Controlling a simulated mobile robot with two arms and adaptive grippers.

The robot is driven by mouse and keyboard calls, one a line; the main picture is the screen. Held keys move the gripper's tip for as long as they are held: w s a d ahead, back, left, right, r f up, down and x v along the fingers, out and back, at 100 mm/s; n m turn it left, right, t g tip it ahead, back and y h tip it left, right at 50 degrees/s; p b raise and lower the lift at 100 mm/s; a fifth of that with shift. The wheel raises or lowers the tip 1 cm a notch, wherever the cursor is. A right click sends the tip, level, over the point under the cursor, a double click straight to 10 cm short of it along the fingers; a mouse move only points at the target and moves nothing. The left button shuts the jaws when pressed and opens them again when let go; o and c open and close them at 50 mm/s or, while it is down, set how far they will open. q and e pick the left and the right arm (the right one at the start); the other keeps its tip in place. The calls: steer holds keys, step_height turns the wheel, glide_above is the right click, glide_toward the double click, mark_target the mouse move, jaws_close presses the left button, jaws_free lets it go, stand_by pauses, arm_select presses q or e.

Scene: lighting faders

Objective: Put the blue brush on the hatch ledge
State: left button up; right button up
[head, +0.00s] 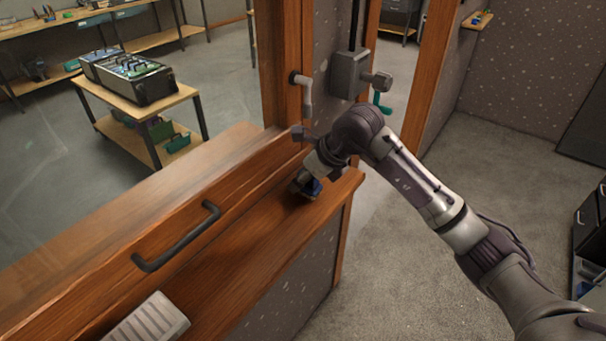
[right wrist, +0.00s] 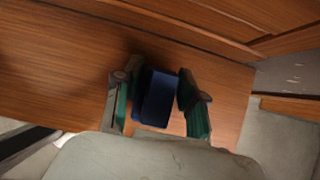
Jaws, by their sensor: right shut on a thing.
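The blue brush (head: 314,187) is at my right gripper (head: 303,187), over the right end of the wooden hatch ledge (head: 243,250). In the right wrist view the blue brush (right wrist: 157,98) shows as a dark blue block between the two green-padded fingers of my right gripper (right wrist: 158,103). The gripper is shut on it, with the wood of the ledge (right wrist: 60,70) below. I cannot tell whether the brush touches the ledge. In the head view my gripper partly hides the brush. My left gripper is not in view.
The hatch front carries a dark bar handle (head: 176,240). A grey ribbed object (head: 150,320) lies on the ledge's near end. A wooden post (head: 283,65) and a grey lever box (head: 350,75) stand just beyond my gripper. The middle of the ledge is clear.

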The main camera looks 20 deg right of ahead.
steer(key=shift+f, duration=0.3)
steer(key=shift+f, duration=0.2)
steer(key=o, duration=1)
